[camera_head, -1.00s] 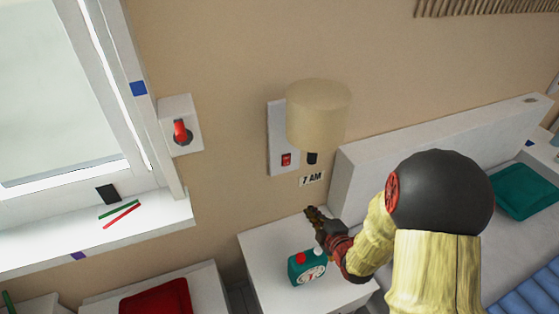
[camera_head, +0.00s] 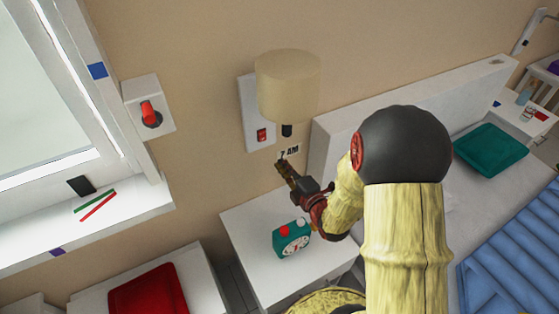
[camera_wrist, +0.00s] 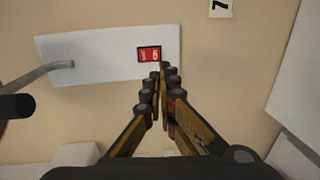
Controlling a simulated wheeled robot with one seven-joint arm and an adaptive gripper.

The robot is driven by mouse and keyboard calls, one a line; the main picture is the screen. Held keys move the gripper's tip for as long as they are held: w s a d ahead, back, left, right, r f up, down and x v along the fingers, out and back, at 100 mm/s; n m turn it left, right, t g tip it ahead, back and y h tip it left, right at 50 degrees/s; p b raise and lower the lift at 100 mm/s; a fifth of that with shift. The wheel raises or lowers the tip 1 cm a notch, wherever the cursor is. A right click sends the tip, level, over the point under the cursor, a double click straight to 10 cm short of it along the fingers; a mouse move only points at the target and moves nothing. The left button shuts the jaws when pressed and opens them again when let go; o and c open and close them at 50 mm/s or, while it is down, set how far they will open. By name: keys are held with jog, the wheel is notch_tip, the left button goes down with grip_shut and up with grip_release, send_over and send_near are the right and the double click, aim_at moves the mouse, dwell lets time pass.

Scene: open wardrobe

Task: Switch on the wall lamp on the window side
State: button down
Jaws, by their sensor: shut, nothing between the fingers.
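The wall lamp has a beige shade (camera_head: 287,85) and a white wall plate (camera_head: 255,115) with a red rocker switch (camera_head: 261,135). It is mounted above the nightstand, between the window and the bed headboard. In the wrist view the switch (camera_wrist: 149,54) is on the plate (camera_wrist: 90,56), just beyond my fingertips. My gripper (camera_head: 283,163) is shut and empty, below and a little right of the switch in the head view. The wrist view shows the gripper (camera_wrist: 159,68) pointing at the switch's lower right. A gap or touch cannot be told. The shade looks unlit.
A box with a red lever (camera_head: 150,112) is beside the window. The headboard (camera_head: 400,105) is to the right.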

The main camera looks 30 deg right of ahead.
aim_at(262, 136)
jog(key=w+f+b, duration=0.1)
jog(key=w+b, duration=0.1)
jog(key=w, duration=1)
jog(key=shift+f, duration=0.25)
jog(key=shift+w+f+b, duration=0.2)
jog(key=shift+w+b, duration=0.25)
jog(key=shift+b, duration=0.55)
jog(key=shift+f, duration=0.1)
